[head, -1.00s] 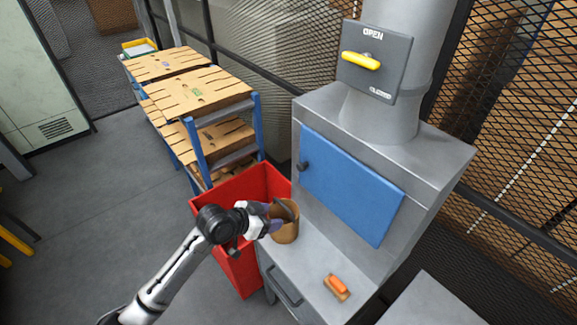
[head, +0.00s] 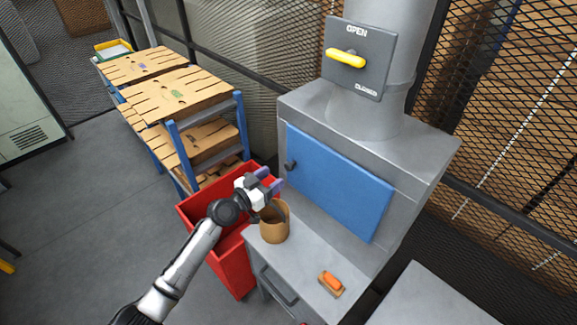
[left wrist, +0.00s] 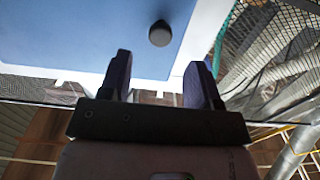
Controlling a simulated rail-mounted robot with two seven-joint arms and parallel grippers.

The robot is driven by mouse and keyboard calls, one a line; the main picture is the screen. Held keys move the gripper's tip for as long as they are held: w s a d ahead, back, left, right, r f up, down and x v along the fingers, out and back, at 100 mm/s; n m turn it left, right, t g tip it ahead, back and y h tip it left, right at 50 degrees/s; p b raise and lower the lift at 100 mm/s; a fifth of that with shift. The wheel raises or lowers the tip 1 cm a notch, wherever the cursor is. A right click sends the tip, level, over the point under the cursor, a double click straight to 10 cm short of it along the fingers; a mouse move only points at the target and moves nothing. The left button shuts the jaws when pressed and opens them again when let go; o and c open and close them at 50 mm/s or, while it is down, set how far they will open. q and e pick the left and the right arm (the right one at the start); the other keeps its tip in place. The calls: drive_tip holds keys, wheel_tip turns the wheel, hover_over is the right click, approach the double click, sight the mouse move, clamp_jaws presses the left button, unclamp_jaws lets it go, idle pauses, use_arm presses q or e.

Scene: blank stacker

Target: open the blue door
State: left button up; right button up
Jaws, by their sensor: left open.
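The blue door (head: 338,183) is shut on the front of the grey cabinet. Its dark round knob (head: 291,165) is near the door's left edge. My left gripper (head: 270,180) is open and empty, to the lower left of the knob and apart from it. In the left wrist view, the two fingers (left wrist: 157,80) point toward the blue door (left wrist: 90,35), and the knob (left wrist: 160,33) shows beyond the gap between them. My right gripper is not in view.
A brown pot (head: 274,222) stands on the grey ledge below the gripper. An orange-handled brush (head: 331,282) lies further right on it. A red bin (head: 232,262) stands left of the ledge. A yellow lever (head: 346,58) is on the panel above.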

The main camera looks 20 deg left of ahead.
sight(287, 168)
use_arm(q)
drive_tip(key=x, duration=0.7)
drive_tip(key=shift+w+d+b, duration=0.1)
drive_tip(key=shift+w+b, duration=0.1)
drive_tip(key=shift+b, duration=0.1)
drive_tip(key=shift+c, duration=0.4)
clamp_jaws()
